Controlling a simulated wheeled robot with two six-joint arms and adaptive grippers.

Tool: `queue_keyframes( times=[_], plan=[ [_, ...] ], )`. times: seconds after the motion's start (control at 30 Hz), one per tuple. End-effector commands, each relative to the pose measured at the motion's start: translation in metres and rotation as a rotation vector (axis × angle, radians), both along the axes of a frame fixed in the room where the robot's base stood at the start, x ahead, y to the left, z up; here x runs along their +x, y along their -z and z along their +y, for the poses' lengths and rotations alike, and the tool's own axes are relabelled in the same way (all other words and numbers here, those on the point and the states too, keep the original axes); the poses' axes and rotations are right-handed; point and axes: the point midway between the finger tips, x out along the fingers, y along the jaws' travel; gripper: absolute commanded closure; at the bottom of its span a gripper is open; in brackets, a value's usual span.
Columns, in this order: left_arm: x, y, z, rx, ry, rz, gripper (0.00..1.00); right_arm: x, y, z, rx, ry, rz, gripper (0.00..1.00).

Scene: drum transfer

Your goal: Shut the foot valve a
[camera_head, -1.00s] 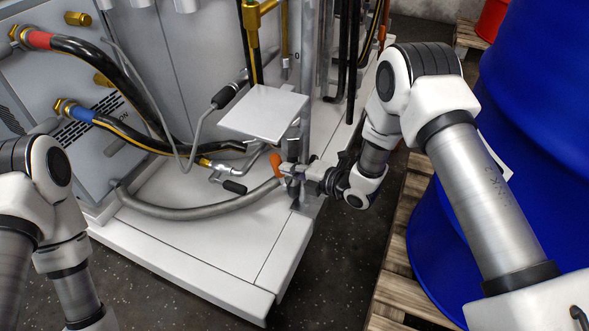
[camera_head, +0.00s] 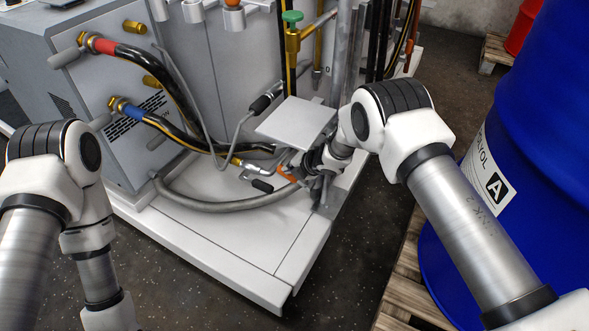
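A small orange valve handle (camera_head: 287,174) shows low on the white skid, just below the square white plate (camera_head: 296,122). It lies slanted, near the end of the grey hose, and I take it for the foot valve. My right gripper (camera_head: 300,166) is right at the handle, coming from the right. Its fingers are small, dark and partly hidden by the wrist, so I cannot tell whether they are closed or touch the handle. My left arm is at the left edge, and its gripper is out of view.
A blue drum (camera_head: 540,150) marked A stands on a wooden pallet (camera_head: 405,285) at the right. The grey hose (camera_head: 215,204) and black hoses with red and blue bands run left of the valve. A metal post (camera_head: 343,50) rises behind. Dark floor in front is clear.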

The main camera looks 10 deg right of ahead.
Motion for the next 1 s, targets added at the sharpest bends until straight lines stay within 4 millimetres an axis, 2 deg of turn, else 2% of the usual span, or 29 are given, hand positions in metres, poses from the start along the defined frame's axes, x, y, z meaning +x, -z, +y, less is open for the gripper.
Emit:
queue_keyframes(
  times=[0.43, 1.0],
  plan=[
    [0.0, 0.015, 0.0, 0.0, 0.0, 0.0, 1.0, 0.007, 0.023, 0.01, 0.0, -0.001, 0.0, 1.0],
    [0.0, 0.017, 0.0, 0.0, 0.0, 0.0, 1.0, 0.009, 0.027, 0.012, 0.0, -0.001, 0.001, 1.0]
  ],
)
